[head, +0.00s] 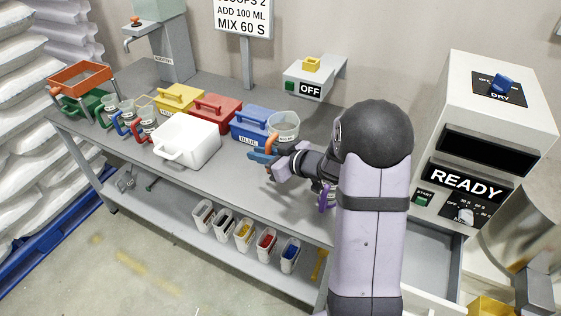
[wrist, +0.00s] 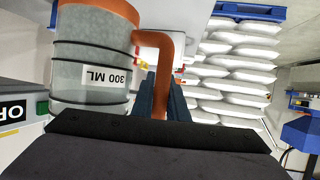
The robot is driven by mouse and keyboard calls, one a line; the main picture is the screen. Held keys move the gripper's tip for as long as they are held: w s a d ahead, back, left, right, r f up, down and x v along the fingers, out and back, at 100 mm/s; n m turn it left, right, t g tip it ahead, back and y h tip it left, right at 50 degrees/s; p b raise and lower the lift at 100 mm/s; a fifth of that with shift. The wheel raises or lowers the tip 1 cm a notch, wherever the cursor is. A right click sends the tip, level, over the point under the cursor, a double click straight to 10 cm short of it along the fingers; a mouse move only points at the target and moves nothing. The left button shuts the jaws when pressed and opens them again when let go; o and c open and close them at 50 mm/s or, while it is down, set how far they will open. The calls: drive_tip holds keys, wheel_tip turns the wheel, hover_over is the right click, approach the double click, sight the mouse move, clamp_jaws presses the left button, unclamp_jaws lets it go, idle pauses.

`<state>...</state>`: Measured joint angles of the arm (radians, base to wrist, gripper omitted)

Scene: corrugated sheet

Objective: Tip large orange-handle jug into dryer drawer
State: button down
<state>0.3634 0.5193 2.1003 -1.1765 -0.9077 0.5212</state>
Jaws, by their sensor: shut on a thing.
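The large clear jug (head: 284,125) has an orange handle (head: 271,143) and is in front of the wall at the middle of the bench. In the wrist view the jug (wrist: 92,75) shows a 300 ML label, dark bands and grey contents. The label reads upside down there. My gripper (head: 264,158) is shut on the handle; its blue fingers (wrist: 163,98) sit either side of it. I cannot tell whether the jug touches the bench. The dryer drawer (head: 432,255) is pulled open below the READY display at right, partly hidden by my arm.
Blue (head: 254,127), red (head: 215,113) and yellow (head: 177,103) bins and a white bin (head: 187,141) stand left of the jug on the bench (head: 225,178). An OFF switch box (head: 311,84) is behind. The dryer (head: 490,130) is right of my arm.

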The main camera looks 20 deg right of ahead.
sight(292, 117)
drive_tip(key=shift+r, duration=0.15)
